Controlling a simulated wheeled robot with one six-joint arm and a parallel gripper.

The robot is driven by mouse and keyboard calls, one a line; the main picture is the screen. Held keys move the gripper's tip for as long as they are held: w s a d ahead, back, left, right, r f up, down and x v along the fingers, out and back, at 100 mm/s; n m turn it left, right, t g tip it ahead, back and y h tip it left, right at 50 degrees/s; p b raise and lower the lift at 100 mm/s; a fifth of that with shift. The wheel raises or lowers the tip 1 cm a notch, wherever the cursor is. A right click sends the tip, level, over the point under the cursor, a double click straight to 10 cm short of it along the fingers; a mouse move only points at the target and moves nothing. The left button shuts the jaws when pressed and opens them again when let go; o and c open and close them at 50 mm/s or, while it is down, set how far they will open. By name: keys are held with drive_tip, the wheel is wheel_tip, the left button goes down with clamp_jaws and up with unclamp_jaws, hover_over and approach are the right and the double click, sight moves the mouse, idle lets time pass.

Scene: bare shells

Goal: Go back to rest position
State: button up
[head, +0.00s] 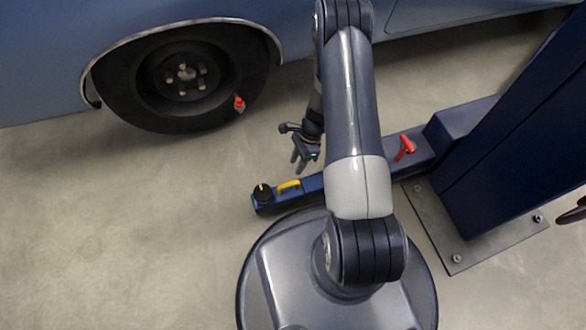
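My gripper (301,158) hangs at the end of my arm near the middle of the view, pointing down. Its two dark fingers look apart, with nothing seen between them. It is above or just behind the low blue lift arm (315,182); its exact height is hard to tell. My arm reaches from my round base up to the top edge of the view and folds back down to the gripper. Part of the wrist is hidden behind the arm links.
A blue car (40,65) with a dark wheel (150,85) stands at the back; a small red item (239,103) is at the tyre. The lift arm carries a black pad (263,194), yellow handle (289,186) and red lever (405,147). A blue post (510,140) stands right. Left floor is clear.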

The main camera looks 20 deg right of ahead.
sight(289, 183)
drive_tip(key=shift+v, duration=0.8)
drive_tip(key=shift+f, duration=0.1)
drive_tip(key=b+x, duration=0.3)
drive_tip(key=x, duration=0.7)
drive_tip(key=shift+f+b, duration=0.1)
drive_tip(key=shift+b, duration=0.3)
drive_tip(key=shift+d+f, duration=0.2)
drive_tip(key=shift+f, duration=0.05)
drive_tip(key=shift+d+r, duration=0.1)
drive_tip(key=shift+d, duration=1.85)
